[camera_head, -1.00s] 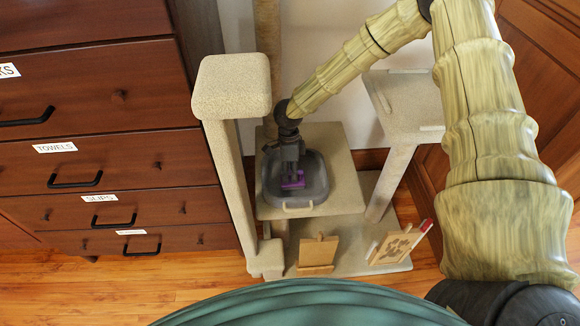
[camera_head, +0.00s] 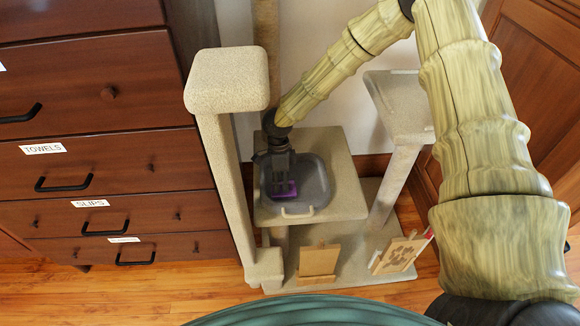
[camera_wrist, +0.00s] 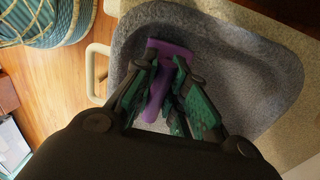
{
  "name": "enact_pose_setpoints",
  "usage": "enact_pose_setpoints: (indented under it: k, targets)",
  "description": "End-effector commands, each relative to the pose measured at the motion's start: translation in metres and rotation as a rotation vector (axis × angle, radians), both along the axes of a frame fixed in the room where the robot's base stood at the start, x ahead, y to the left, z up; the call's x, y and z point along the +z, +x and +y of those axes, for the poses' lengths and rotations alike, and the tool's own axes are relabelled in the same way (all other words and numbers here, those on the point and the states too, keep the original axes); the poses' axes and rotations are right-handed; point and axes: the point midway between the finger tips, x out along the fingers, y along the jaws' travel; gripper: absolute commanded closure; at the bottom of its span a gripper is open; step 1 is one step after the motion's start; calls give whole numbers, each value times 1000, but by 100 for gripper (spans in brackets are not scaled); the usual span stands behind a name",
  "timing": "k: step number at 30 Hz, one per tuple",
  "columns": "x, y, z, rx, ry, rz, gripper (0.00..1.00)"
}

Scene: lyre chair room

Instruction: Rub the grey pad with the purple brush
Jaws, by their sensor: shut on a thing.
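The grey pad (camera_head: 318,184) is a dark, rounded, basin-like piece on a beige carpeted platform, and it also fills much of the wrist view (camera_wrist: 262,72). The purple brush (camera_head: 292,188) is at the pad's left front part, under my gripper (camera_head: 281,180). In the wrist view my gripper (camera_wrist: 166,98) is shut on the purple brush (camera_wrist: 158,92), with the fingers on both sides of its handle. The brush's wider end lies over the pad near its edge with the beige handle. Whether its underside touches the pad cannot be told.
A beige post with a padded top (camera_head: 227,78) stands left of the pad. Another raised platform (camera_head: 402,105) stands to the right. A dark wooden drawer chest (camera_head: 100,160) is at the left. A small wooden stand (camera_head: 318,262) and a paw-print board (camera_head: 399,253) are below in front.

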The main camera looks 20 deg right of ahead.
Motion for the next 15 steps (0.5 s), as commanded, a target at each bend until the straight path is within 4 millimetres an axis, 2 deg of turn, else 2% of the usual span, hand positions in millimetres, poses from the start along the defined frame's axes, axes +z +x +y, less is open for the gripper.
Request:
enact_pose_setpoints:
  k: [10,12,14,15]
  targets:
    - [2,-2,-28,-1,0,1,100]
    - [8,-2,-27,2,1,1,100]
    - [26,-1,-27,2,1,-2,100]
    - [28,-2,-27,2,0,0,100]
